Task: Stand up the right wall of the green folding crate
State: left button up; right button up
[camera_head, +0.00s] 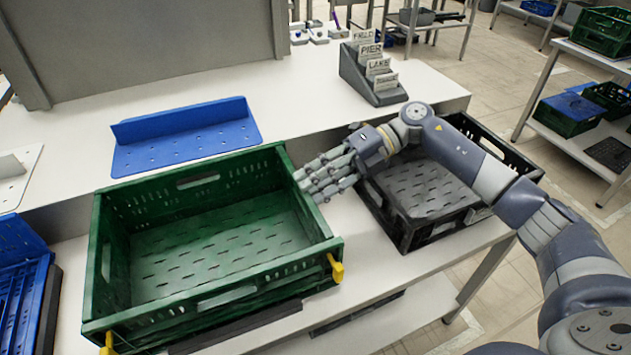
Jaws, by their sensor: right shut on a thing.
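The green folding crate (215,300) sits on the white bench in the head view, left of centre. Its front, back and left walls are up. Its right wall (318,225) also looks upright or nearly so; I cannot tell whether it is latched. Yellow clips (337,268) show at the front corners. The crate is empty, with a slotted floor. My right gripper (305,183) is at the middle of the right wall, coming from the right, and is shut on that wall. Its fingers partly hide the wall's upper edge. My left gripper is not in view.
A black crate (408,232) stands right of the green one, under my right arm. A blue perforated panel (185,137) lies behind. A card holder (372,80) stands at the back right. Blue crates (20,275) are at the left edge.

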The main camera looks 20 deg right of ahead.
jog(key=v, duration=1.2)
dwell(0.5)
